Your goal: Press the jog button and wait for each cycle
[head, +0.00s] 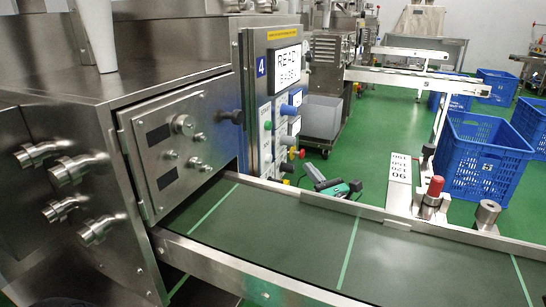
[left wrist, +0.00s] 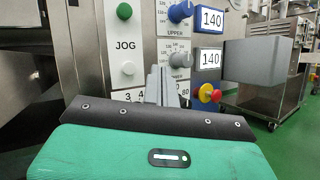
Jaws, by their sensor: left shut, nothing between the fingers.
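The control panel (head: 262,75) stands on the machine's right side, with a lit display (head: 287,66) that seems to read READY, with a number below. In the left wrist view a white round button (left wrist: 128,68) sits just under the JOG label (left wrist: 125,46). A green button (left wrist: 124,11) is above the label. My left gripper (left wrist: 163,72) is shut and empty, its grey fingers pointing at the panel to the right of the white button. I cannot tell whether they touch the panel. In the head view my left gripper (head: 316,183) shows beyond the conveyor rail. My right gripper is not in view.
A green conveyor belt (head: 285,235) with pale cross-lines runs along the front.

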